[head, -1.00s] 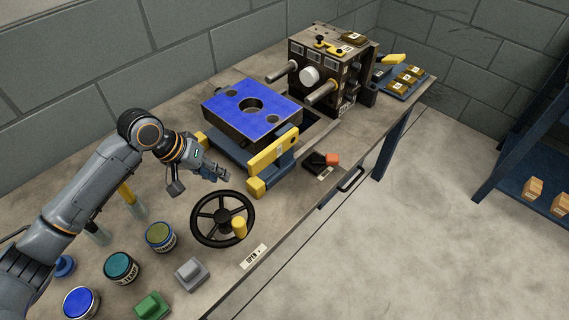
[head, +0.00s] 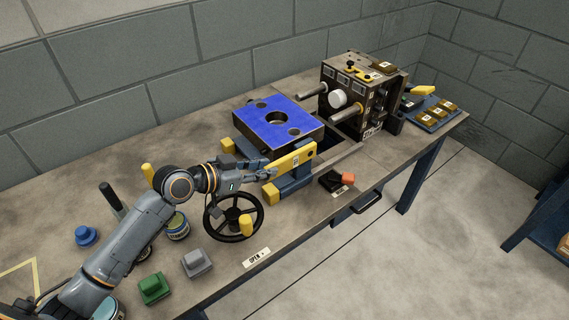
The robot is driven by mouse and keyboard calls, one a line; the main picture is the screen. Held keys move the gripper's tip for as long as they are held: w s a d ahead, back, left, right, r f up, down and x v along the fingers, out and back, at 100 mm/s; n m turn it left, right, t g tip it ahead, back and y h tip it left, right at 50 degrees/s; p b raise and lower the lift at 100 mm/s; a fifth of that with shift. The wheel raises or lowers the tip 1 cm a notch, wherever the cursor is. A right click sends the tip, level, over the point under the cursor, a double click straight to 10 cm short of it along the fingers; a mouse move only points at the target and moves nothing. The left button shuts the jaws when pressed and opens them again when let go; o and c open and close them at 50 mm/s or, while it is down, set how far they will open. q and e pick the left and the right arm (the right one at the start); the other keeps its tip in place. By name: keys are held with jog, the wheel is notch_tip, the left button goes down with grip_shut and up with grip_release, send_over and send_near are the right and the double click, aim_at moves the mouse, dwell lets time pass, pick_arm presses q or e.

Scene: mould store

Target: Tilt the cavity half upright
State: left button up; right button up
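The cavity half (head: 268,135) is a dark metal block with a blue top face and a round hole in its middle. It lies flat, blue face up, on a blue cradle (head: 294,185) with a yellow bar (head: 297,158) along its front side. My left gripper (head: 272,171) is in front of the cradle, close to the left end of the yellow bar. Its two fingers look slightly apart, with nothing seen between them. I cannot tell whether it touches the bar. My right gripper is not in view.
A black handwheel (head: 234,222) with a yellow knob stands below my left gripper. The other mould half (head: 358,90), with guide pins, stands upright behind right. A green block (head: 153,289) and a grey block (head: 197,263) lie front left.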

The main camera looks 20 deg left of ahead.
aim_at(284, 172)
pick_arm(q)
jog(key=x, duration=0.7)
jog(key=shift+f, duration=0.1)
grip_shut()
